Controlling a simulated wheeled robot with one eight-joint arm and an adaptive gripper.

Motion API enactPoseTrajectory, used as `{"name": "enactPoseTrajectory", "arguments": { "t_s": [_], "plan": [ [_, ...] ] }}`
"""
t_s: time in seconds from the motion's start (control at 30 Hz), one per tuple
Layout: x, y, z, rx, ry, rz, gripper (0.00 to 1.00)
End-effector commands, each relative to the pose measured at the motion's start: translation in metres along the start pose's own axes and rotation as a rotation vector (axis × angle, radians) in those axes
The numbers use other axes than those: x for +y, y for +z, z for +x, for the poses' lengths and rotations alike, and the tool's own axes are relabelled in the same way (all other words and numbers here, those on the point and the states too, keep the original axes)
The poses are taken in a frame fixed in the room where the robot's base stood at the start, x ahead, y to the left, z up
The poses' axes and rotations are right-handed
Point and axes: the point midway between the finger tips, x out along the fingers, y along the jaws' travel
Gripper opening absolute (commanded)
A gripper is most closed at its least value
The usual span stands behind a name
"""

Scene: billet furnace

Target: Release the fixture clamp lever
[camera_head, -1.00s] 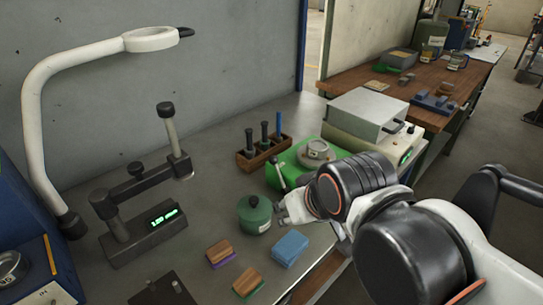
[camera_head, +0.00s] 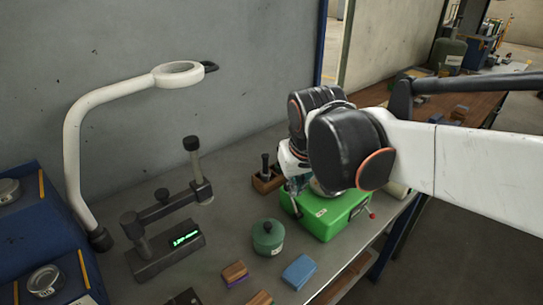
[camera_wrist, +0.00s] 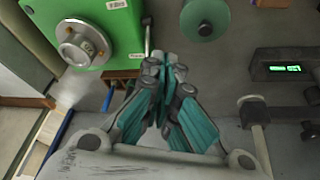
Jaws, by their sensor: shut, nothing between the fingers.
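A green fixture box (camera_head: 335,222) stands on the grey bench with a round metal part on top. In the wrist view the box (camera_wrist: 98,18) is at the upper left with its metal part (camera_wrist: 80,45). A thin lever with a dark end (camera_wrist: 148,35) stands beside the box, just beyond my fingertips; contact cannot be told. A small rod with a red tip (camera_head: 371,214) sticks out at the box's right side. My gripper (camera_wrist: 165,66) is shut and empty. In the head view it is at the box's left rear, partly hidden by my arm.
A green lidded pot (camera_head: 268,238) stands left of the box, with a blue block (camera_head: 299,272) in front. A wooden holder (camera_head: 268,180) stands behind. A dark stand with a green display (camera_head: 165,256) and a white ring lamp (camera_head: 75,150) are left.

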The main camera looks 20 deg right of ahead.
Motion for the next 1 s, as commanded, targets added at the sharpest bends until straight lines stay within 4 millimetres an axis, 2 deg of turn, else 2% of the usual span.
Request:
{"name": "enactPoseTrajectory", "arguments": {
  "t_s": [0.03,0.43,1.0],
  "plan": [
    [0.001,-0.011,-0.004,-0.015,0.004,-0.001,0.00],
    [0.004,-0.069,0.000,-0.137,0.039,-0.001,0.00],
    [0.005,-0.136,0.033,-0.309,0.098,0.005,0.00]
  ]
}}
